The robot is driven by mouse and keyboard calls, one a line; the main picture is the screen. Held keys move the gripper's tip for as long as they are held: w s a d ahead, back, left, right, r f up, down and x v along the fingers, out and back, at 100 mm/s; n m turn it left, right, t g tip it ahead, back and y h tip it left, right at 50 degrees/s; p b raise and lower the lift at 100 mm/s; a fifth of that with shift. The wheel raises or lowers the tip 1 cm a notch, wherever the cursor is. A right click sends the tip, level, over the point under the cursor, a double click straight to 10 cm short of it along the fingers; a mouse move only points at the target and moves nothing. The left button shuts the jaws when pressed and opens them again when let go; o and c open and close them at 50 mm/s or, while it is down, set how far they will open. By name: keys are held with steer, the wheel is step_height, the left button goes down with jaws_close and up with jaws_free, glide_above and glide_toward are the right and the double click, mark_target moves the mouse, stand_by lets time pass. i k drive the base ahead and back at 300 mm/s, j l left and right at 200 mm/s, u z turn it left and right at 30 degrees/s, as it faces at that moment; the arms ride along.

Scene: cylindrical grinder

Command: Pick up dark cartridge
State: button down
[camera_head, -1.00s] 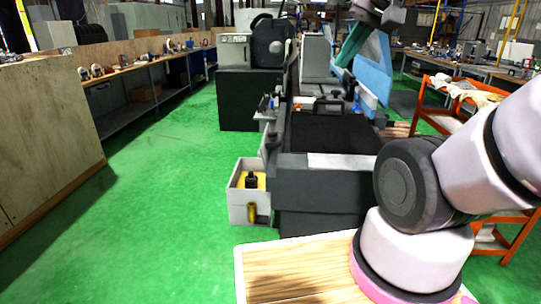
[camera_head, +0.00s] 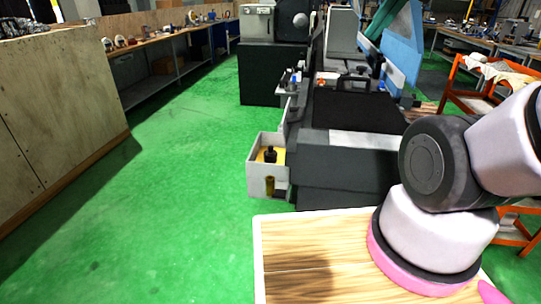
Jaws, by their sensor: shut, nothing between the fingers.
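A small dark, upright bottle-shaped object (camera_head: 270,155), which looks like the dark cartridge, stands in an open pale box (camera_head: 256,178) at the front left corner of the grinder. A yellow surface shows around it inside the box. Its lower part is partly hidden by the box's front wall. My gripper is not in this view; only thick arm joints show at the right.
The dark grey grinder body (camera_head: 350,165) stands just right of the box. A wooden tabletop (camera_head: 310,255) fills the lower middle. Green floor (camera_head: 180,190) is clear to the left, beside a wooden cabinet (camera_head: 65,110). An orange cart (camera_head: 468,100) stands at right.

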mark_target(270, 151)
steer(key=j+z, duration=0.1)
steer(key=z, duration=0.25)
steer(key=i+j+z, duration=0.1)
steer(key=j+z, duration=0.2)
steer(key=j, duration=0.3)
steer(key=j+z, duration=0.3)
steer(key=j, duration=0.3)
steer(key=j+z, duration=0.2)
steer(key=j, duration=3.05)
